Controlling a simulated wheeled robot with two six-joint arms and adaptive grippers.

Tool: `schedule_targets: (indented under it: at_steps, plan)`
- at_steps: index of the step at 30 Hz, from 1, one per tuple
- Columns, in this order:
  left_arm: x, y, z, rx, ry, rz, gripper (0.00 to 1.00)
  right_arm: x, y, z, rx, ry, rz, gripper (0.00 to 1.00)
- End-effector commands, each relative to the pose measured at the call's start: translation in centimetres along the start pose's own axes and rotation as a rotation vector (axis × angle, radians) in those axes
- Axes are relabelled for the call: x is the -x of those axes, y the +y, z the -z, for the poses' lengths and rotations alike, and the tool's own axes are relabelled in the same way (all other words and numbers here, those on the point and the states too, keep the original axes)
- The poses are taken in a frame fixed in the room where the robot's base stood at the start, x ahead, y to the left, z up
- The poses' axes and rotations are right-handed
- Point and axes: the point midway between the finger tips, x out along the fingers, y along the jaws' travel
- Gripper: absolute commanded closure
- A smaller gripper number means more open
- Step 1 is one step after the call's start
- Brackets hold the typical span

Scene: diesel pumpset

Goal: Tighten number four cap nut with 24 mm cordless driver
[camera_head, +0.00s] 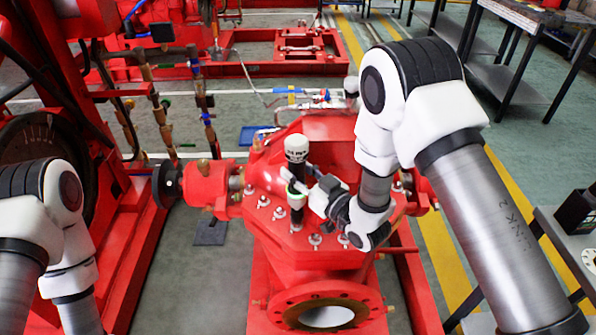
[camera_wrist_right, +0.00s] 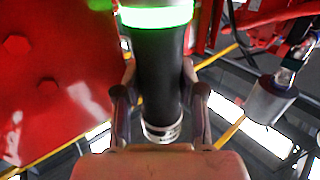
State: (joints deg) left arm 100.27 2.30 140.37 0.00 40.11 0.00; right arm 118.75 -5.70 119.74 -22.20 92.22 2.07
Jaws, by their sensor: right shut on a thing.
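The cordless driver (camera_head: 297,152) is a black upright cylinder with a pale top and a green glowing ring. My right gripper (camera_head: 300,183) is shut around its middle. In the right wrist view the driver (camera_wrist_right: 157,70) stands between both fingers (camera_wrist_right: 158,100), its green ring bright. Several silver cap nuts (camera_head: 279,213) sit around the edge of the red pump cover (camera_head: 268,232). The driver's lower end is over the front edge of the cover, among these nuts. It hides what is under it, and I cannot tell whether it touches a nut. No nut numbers are readable. My left gripper is out of view.
The red pump's round flange opening (camera_head: 326,315) faces forward. A blue tray (camera_head: 255,135) lies on the floor behind. Dark benches stand at the right, one with a black box (camera_head: 577,212).

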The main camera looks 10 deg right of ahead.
Motion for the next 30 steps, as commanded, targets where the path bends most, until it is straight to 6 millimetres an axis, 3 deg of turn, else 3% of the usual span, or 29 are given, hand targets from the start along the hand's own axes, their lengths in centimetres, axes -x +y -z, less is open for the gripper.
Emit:
schedule_targets:
  at_steps: [30]
  plan:
    - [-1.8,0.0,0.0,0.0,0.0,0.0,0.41,0.0,0.0,-2.3,0.001,0.003,0.0,1.0]
